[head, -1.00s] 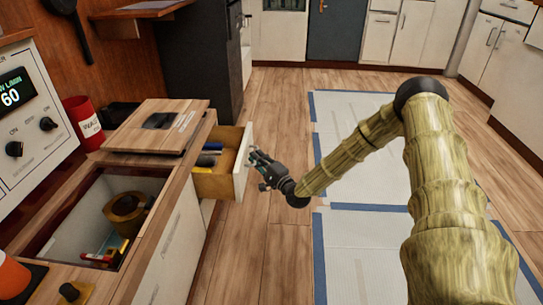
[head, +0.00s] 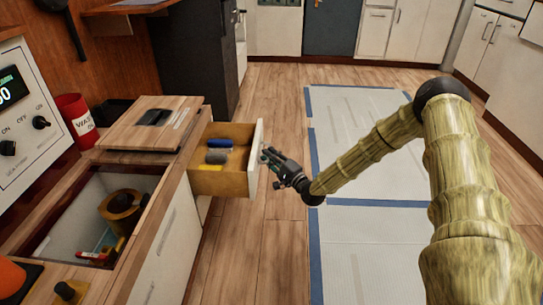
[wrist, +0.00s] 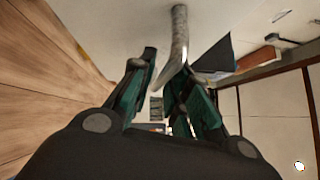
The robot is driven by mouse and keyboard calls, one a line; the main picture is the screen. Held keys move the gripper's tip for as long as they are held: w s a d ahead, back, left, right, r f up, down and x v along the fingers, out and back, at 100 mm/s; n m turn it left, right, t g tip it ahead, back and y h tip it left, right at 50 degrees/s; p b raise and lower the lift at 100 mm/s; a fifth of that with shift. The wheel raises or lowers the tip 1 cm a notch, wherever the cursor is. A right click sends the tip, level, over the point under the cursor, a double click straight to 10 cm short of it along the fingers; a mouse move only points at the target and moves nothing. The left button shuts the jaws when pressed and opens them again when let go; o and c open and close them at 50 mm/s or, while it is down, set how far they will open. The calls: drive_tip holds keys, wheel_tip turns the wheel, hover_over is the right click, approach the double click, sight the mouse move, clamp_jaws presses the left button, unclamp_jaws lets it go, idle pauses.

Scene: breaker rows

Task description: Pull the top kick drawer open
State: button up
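The top kick drawer (head: 222,182) stands pulled out from the wooden-topped cabinet in the head view, with its pale front panel (head: 257,160) facing right. A blue item (head: 220,143) and a grey item (head: 217,157) lie inside it. My gripper (head: 268,157) is at the outer side of this panel. The exact contact is partly hidden by the fingers. The handle is too small to make out in the head view.
The open counter bin (head: 70,215) holds a brown roll (head: 122,205). A red cup (head: 76,120) stands behind it. White floor sheets edged with blue tape (head: 365,240) lie beneath my arm. The wooden floor (head: 262,235) right of the drawer is clear.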

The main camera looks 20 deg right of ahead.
drive_tip(key=shift+o, duration=0.6)
drive_tip(key=shift+d, duration=0.1)
drive_tip(key=v, duration=1.2)
